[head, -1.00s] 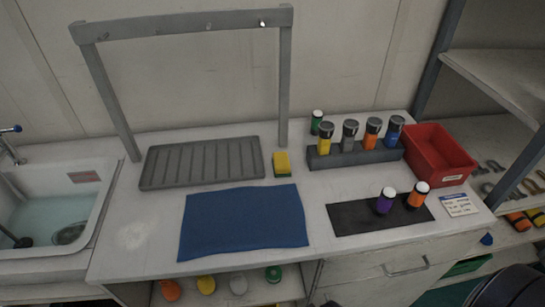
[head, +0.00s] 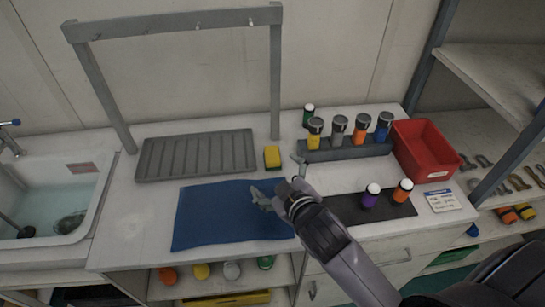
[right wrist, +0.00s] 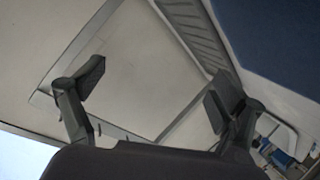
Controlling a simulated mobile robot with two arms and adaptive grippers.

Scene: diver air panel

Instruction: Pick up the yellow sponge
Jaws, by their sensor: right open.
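The yellow sponge (head: 272,157) stands on the white counter, just right of the grey ribbed drain tray (head: 195,156). My right gripper (head: 280,178) is open and empty, over the right part of the blue cloth (head: 215,222), on the near side of the sponge and apart from it. In the right wrist view my right gripper (right wrist: 145,95) shows its two fingers spread with nothing between them. The sponge does not show in that view. My left gripper is not in view.
A grey rack with several capped bottles (head: 345,149) and a red bin (head: 424,152) stand at the right. A black mat (head: 400,211) holds two bottles. A grey frame (head: 275,80) rises behind the sponge. The sink (head: 55,190) is at the left.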

